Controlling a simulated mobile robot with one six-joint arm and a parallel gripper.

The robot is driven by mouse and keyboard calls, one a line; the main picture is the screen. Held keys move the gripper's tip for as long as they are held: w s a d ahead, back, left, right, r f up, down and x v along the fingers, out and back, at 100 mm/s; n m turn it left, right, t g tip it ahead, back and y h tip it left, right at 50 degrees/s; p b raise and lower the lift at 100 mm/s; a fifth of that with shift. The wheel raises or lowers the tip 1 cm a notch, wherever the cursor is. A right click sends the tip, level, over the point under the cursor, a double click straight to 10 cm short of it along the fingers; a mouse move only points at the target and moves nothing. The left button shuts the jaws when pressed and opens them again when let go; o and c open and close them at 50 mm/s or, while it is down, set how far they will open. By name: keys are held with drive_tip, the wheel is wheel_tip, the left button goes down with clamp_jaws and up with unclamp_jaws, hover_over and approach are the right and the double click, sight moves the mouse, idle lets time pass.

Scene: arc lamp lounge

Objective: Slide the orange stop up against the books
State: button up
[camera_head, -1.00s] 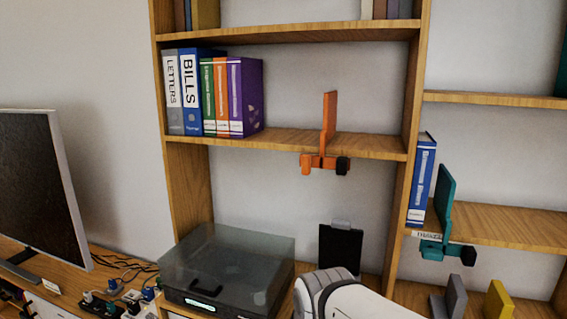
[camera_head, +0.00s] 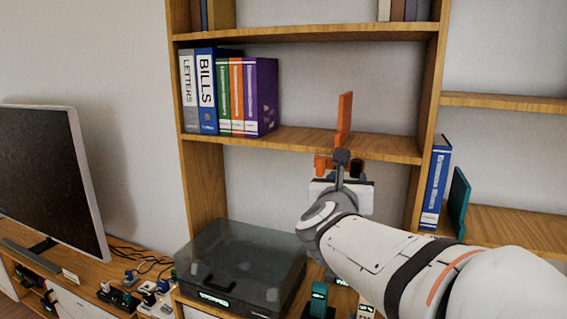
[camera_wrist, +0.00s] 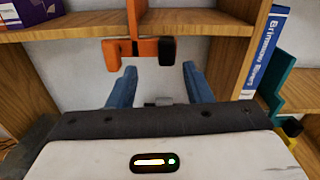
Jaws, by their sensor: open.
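The orange stop (camera_head: 345,118) stands upright on the middle shelf (camera_head: 300,140), right of its centre. Its clamp with a black knob grips the shelf's front edge and also shows in the wrist view (camera_wrist: 120,48). The row of books (camera_head: 262,97), grey, blue, green, orange and purple, stands at the shelf's left end. A wide bare gap separates the purple book from the stop. My gripper (camera_wrist: 160,86) is open and empty. In the wrist view its blue fingers lie below the clamp, spread to either side of it, apparently not touching. My gripper partly hides the clamp in the head view.
At the right, a blue book (camera_head: 436,185) and a teal stop (camera_head: 459,203) stand on a lower shelf. A dark glass-lidded box (camera_head: 240,265) sits below the books. A wooden upright (camera_head: 428,110) closes the shelf's right end. A monitor (camera_head: 50,180) stands left.

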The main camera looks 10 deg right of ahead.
sight(355, 167)
drive_tip(key=shift+m+h, duration=0.3)
drive_tip(key=shift+m, duration=0.3)
drive_tip(key=x, duration=0.4)
drive_tip(key=p+x, duration=0.1)
drive_tip(key=x, duration=0.3)
drive_tip(key=shift+s+d+r, duration=0.2)
drive_tip(key=shift+s+d, duration=0.05)
drive_tip(key=shift+d, duration=0.05)
clamp_jaws()
